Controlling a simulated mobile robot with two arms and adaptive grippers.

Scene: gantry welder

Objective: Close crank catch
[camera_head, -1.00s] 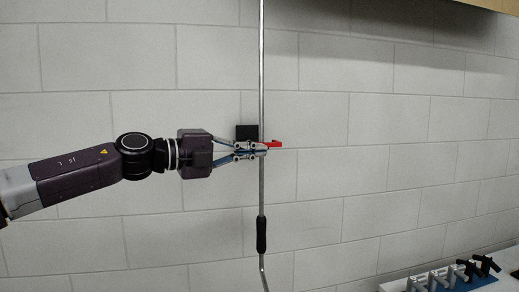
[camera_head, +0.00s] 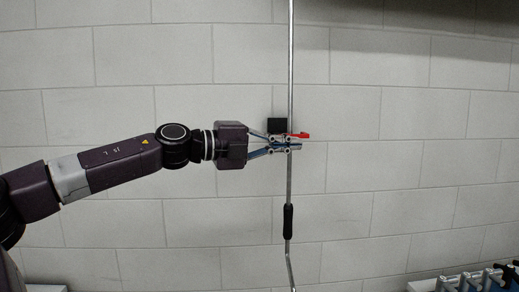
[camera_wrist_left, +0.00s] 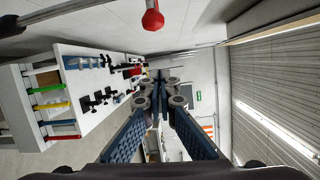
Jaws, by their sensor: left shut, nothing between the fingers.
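The crank (camera_head: 290,75) is a thin upright silver rod with a black grip (camera_head: 288,222) near its bent lower end. The catch has a black block (camera_head: 277,126) on the wall beside the rod and a small red lever (camera_head: 301,135) sticking out to the right. My left gripper (camera_head: 300,146) is shut and empty, its fingertips level with the rod and just below the red lever. Whether it touches either is unclear. In the left wrist view, the shut fingertips (camera_wrist_left: 160,78) sit below a red knob (camera_wrist_left: 153,20). My right gripper is out of view.
A pale brick wall (camera_head: 150,60) stands behind the crank. Clamps (camera_head: 470,280) line a bench at the lower right. In the left wrist view, a white board (camera_wrist_left: 60,115) carries clamps and coloured bars. The wall right of the lever is clear.

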